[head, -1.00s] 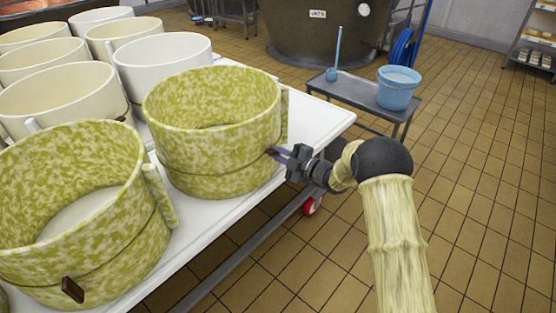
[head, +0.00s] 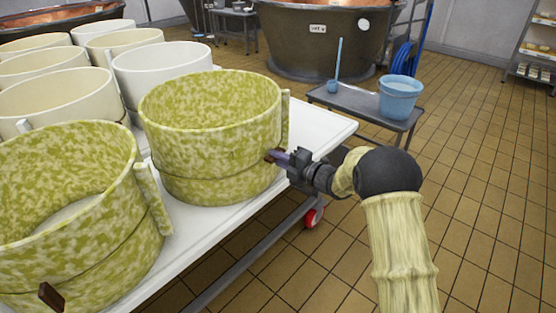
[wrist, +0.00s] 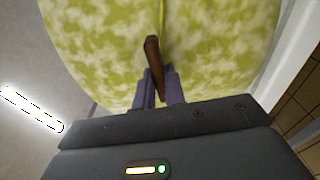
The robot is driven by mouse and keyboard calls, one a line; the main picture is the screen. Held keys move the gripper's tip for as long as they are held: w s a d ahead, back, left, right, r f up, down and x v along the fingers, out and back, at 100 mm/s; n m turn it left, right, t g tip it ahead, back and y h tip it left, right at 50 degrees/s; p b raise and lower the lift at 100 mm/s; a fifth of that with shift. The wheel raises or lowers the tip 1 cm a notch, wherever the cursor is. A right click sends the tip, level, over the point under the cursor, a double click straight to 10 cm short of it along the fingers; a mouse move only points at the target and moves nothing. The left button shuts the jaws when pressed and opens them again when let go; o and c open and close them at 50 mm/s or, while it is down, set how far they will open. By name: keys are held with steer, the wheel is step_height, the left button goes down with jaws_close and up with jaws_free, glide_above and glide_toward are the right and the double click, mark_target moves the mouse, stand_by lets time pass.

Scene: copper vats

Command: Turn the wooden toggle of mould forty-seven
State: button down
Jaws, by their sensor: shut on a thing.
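A green-and-cream mottled round mould (head: 205,135) stands at the right edge of the white table, with a small brown wooden toggle (head: 275,156) on its right side. No number is readable on it. My gripper (head: 284,158) reaches in from the right, its purple fingers at the toggle. In the wrist view the toggle (wrist: 153,55) points up the picture, slightly tilted, against the mottled wall (wrist: 95,40). Its lower end is between my gripper's two fingers (wrist: 160,87), which are shut on it. A second mottled mould (head: 70,210) stands nearer, with its own toggle (head: 50,296).
Several plain cream moulds (head: 55,100) fill the left part of the white table (head: 325,128). Tiled floor on the right is clear.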

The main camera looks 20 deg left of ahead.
steer(key=c, duration=1.5)
jaws_free()
steer(key=shift+o, duration=0.2)
steer(key=shift+d, duration=0.15)
steer(key=p+v, duration=0.3)
steer(key=v, duration=1.4)
